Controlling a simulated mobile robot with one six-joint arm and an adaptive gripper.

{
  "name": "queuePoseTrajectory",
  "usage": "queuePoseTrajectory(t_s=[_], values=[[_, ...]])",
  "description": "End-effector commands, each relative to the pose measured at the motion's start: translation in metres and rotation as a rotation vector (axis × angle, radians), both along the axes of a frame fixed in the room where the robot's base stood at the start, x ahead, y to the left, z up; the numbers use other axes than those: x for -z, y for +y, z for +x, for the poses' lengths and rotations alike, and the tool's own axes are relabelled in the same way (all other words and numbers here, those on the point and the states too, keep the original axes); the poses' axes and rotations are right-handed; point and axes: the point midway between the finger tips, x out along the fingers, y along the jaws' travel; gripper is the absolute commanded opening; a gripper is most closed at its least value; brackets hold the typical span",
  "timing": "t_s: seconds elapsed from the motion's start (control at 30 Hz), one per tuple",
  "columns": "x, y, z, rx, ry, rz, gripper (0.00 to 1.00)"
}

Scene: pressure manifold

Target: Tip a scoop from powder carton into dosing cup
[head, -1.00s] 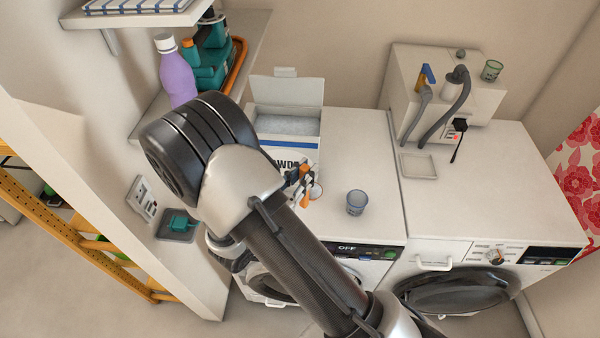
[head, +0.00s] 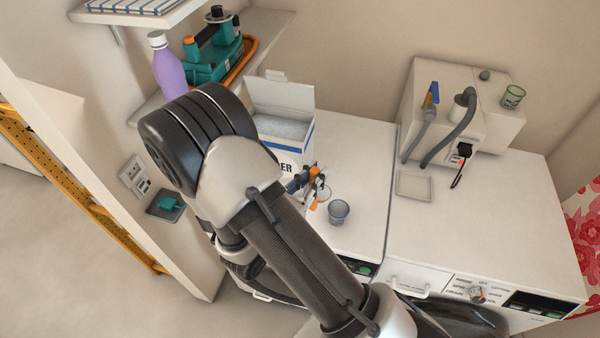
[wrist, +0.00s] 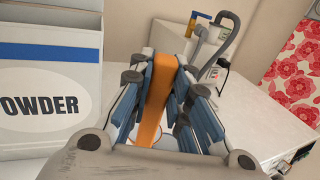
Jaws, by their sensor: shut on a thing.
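The powder carton (head: 290,158) is white with a blue band. Its lid is up and white powder shows inside; it stands on the left machine's top, and its front also fills the left of the wrist view (wrist: 45,130). My gripper (head: 314,184) is shut on the orange handle of the scoop (wrist: 158,100), in front of the carton's right side. The scoop's bowl is mostly hidden in the wrist view; in the head view a small round rim shows beside the fingers. I cannot tell what it holds.
A shallow tray (head: 414,185) lies on the right machine. Behind it stands a white box with hoses (head: 437,110) and a green cup (head: 512,97). A purple bottle (head: 168,70) stands on the left shelf. The left machine's top right of the cup is clear.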

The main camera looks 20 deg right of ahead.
Motion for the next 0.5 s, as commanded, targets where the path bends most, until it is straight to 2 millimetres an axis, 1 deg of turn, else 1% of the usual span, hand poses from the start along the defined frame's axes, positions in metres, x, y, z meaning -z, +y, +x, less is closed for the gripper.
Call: queuePoseTrajectory(t_s=[0.03, 0.2, 0.3, 0.5], values=[[-0.010, -0.009, -0.007, 0.008, 0.003, -0.003, 0.00], [-0.030, -0.038, -0.032, 0.032, 0.003, -0.002, 0.00], [-0.041, -0.052, -0.046, 0.043, 0.004, -0.001, 0.00], [-0.052, -0.068, -0.063, 0.055, 0.005, 0.004, 0.00]])
